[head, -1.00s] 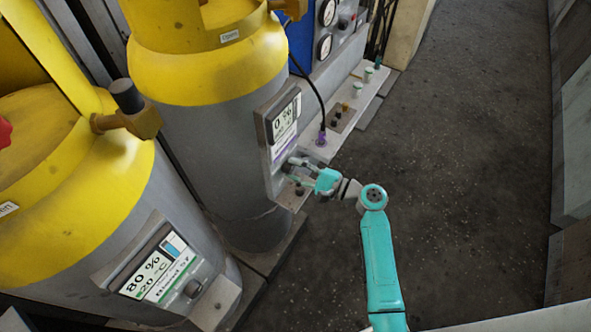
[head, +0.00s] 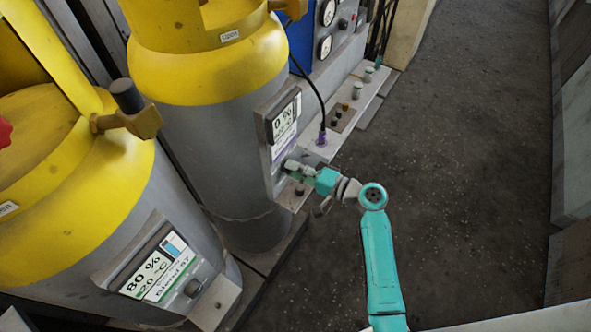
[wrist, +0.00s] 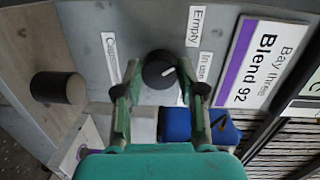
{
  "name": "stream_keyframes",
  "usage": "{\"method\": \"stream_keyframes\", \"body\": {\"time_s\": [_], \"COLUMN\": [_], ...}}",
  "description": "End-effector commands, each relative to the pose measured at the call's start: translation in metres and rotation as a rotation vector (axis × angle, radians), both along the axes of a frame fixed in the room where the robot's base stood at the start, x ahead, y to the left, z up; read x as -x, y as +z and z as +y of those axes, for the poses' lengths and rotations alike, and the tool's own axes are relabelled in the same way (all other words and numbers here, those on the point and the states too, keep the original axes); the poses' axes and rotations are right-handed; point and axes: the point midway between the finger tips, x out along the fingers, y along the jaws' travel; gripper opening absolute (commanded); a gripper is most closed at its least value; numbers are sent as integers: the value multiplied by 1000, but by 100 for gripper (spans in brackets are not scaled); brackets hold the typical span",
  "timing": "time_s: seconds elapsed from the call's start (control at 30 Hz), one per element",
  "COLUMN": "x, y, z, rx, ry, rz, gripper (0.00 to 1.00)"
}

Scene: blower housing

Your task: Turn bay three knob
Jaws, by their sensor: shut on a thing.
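The bay three knob (wrist: 157,66) is a round black knob with a white pointer mark, on a grey panel in the wrist view. Its mark points to the right, toward the gap between the Empty label (wrist: 195,26) and the In use label (wrist: 204,74). A partly hidden label (wrist: 111,58) is on the left. My gripper (wrist: 160,92) has its two fingers on either side of the knob, shut on it. In the head view my gripper (head: 292,168) is at the panel below the 0 % display (head: 285,124); the knob is hidden there.
A purple-striped Bay Three Blend 92 sign (wrist: 262,55) is right of the knob. A dark cylindrical peg (wrist: 57,88) stands out at left. The nearer tank carries an 80 % display (head: 155,272). A black cable (head: 318,92) runs down to the ledge. The floor (head: 470,170) at right is clear.

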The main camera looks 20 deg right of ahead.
Motion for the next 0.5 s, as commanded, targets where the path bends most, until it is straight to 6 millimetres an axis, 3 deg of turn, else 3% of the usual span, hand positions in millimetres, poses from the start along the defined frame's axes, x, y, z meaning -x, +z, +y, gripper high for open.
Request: {"method": "stream_keyframes", "body": {"time_s": [0.5], "x": [1], "y": [-1], "z": [1], "rx": [277], "ry": [0], "rz": [-200], "gripper": [5]}}
